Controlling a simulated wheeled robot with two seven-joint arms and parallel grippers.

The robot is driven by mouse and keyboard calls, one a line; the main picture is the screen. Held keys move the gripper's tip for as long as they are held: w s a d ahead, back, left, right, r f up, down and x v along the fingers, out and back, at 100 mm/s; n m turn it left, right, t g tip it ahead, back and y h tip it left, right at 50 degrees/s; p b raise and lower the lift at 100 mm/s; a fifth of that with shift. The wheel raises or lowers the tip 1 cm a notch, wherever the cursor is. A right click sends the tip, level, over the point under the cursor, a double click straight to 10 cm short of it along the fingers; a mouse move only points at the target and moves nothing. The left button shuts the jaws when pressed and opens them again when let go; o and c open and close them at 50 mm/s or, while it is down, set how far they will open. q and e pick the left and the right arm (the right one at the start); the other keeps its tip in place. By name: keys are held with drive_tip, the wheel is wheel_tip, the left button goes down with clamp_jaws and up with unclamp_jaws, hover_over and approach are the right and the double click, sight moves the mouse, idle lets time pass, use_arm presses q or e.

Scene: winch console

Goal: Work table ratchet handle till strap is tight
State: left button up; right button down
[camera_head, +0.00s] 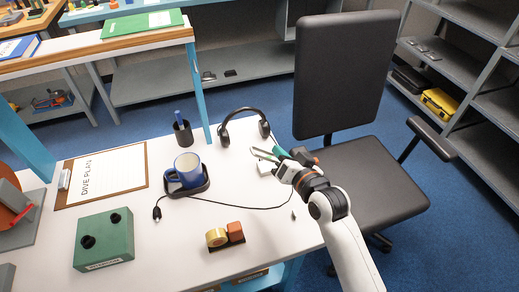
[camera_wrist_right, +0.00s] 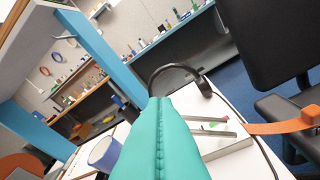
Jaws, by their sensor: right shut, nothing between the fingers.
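My right gripper (camera_head: 279,153) reaches in from the lower right and is over the table's right edge, beside the ratchet. In the right wrist view its teal fingers (camera_wrist_right: 160,115) are pressed together with nothing between them. The ratchet (camera_head: 264,167) is a small pale block with thin metal bars, partly hidden by the gripper. In the right wrist view the ratchet (camera_wrist_right: 222,146) lies just right of the fingers, and an orange strap or handle piece (camera_wrist_right: 282,127) extends right from it. I cannot tell whether fingers and ratchet touch, or how tight the strap is. My left gripper is not in view.
Black headphones (camera_head: 245,127) lie behind the ratchet. A blue mug (camera_head: 186,169), a pen cup (camera_head: 182,131), tape (camera_head: 216,238), a green box (camera_head: 104,238) and a clipboard (camera_head: 103,174) are on the table. A black chair (camera_head: 360,178) stands close on the right.

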drive_tip(key=w+a+f, duration=0.5)
drive_tip(key=shift+w+p, duration=0.3)
drive_tip(key=shift+p, duration=0.05)
drive_tip(key=shift+a, duration=0.1)
